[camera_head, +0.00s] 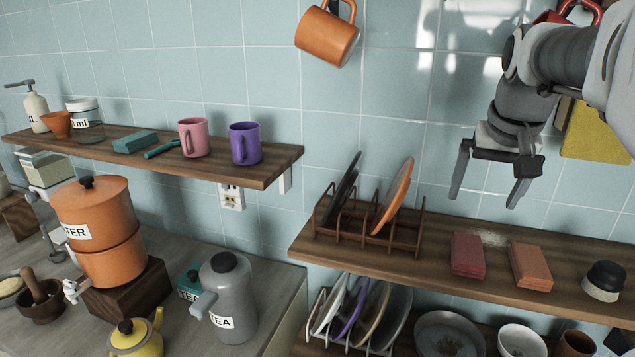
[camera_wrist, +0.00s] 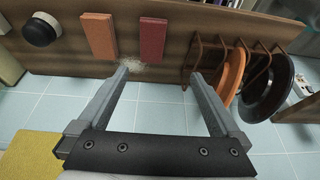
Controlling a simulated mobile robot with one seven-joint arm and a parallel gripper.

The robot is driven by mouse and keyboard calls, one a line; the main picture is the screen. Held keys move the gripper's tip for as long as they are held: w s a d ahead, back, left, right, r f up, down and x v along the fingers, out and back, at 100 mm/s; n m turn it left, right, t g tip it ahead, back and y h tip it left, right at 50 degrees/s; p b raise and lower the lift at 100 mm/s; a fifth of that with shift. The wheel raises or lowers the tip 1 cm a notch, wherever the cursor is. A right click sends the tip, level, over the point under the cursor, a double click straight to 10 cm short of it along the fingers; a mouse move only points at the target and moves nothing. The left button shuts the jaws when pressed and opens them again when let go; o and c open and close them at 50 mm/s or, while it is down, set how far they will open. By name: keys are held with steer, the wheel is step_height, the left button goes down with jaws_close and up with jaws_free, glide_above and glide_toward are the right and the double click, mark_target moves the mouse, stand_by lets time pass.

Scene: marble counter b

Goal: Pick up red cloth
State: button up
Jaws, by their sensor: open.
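A folded dark red cloth (camera_head: 468,256) lies on the right wooden shelf, between the plate rack and an orange folded cloth (camera_head: 530,266). In the wrist view the red cloth (camera_wrist: 153,38) shows near the top, with the orange cloth (camera_wrist: 99,36) to its left. My gripper (camera_head: 486,200) is open and empty, its fingers pointing down. In the head view it appears above the red cloth, apart from it. In the wrist view the gripper (camera_wrist: 160,76) has its fingertips just below the red cloth's near end, the left one closest. Nothing covers the red cloth.
A brown rack (camera_head: 340,222) holding plates stands left of the red cloth. A dark-topped round container (camera_head: 605,280) sits at the right. A yellow item (camera_head: 595,132) hangs by the tiled wall. A lower level holds more plates and bowls. Bare shelf separates the rack and cloths.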

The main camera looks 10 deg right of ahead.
steer(key=d, duration=0.1)
glide_above(469, 249)
steer(key=s, duration=0.2)
steer(key=f, duration=1)
steer(key=shift+w+a+f, duration=0.1)
steer(key=shift+a+f, duration=0.2)
steer(key=shift+a, duration=0.05)
steer(key=shift+p+x, duration=0.55)
steer(key=shift+x, duration=2.15)
steer(key=shift+c, duration=0.3)
steer(key=c, duration=1.2)
